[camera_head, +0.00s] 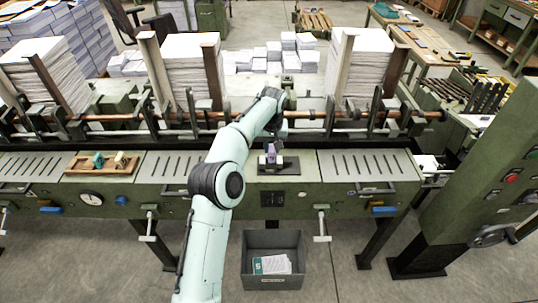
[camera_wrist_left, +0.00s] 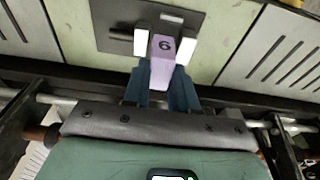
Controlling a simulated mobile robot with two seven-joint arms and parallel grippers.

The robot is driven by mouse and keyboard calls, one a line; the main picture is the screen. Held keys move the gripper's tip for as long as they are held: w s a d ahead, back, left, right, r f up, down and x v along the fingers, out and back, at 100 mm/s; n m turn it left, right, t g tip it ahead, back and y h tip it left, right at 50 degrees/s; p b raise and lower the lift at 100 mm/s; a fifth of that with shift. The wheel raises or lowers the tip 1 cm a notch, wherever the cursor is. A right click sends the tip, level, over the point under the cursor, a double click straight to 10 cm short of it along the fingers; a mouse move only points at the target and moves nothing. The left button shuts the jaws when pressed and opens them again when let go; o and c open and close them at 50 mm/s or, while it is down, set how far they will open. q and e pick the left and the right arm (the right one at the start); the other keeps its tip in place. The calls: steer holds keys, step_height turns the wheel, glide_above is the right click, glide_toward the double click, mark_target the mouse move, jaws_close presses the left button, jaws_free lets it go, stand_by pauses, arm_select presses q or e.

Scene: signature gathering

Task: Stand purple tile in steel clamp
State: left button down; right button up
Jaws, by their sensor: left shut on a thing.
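The purple tile (camera_wrist_left: 162,62) bears a dark numeral on its end face. It also shows in the head view (camera_head: 270,154), under my left gripper (camera_head: 272,144). In the wrist view the blue fingers of the left gripper (camera_wrist_left: 160,82) are shut on the tile's sides. The steel clamp (camera_head: 279,160) has two pale blocks on a dark plate. In the wrist view the tile's end appears between the clamp's two blocks (camera_wrist_left: 186,50). I cannot tell whether it touches the clamp's bottom. My right gripper is out of view.
A wooden tray (camera_head: 102,172) with a few small pieces lies left on the green machine bench. A grey bin (camera_head: 272,273) with papers stands on the floor in front. A rail with upright posts and paper stacks (camera_head: 190,70) rises behind. A green control cabinet (camera_head: 490,180) stands right.

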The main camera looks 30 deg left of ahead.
mark_target(271, 150)
arm_select(q)
step_height(271, 150, down, 3)
steer(key=shift+s+r, duration=0.1)
steer(key=shift+s, duration=0.3)
steer(key=shift+w, duration=0.3)
steer(key=c, duration=0.9)
jaws_free()
steer(key=shift+f, duration=0.2)
steer(key=shift+s, duration=0.1)
steer(key=r, duration=0.7)
steer(key=s+r, duration=0.1)
steer(key=r, duration=0.2)
steer(key=shift+s+d+r, duration=0.1)
steer(key=shift+d+r, duration=0.25)
steer(key=shift+d, duration=0.05)
steer(key=shift+s+d+r, duration=0.1)
steer(key=shift+s+r, duration=0.1)
steer(key=shift+r, duration=0.55)
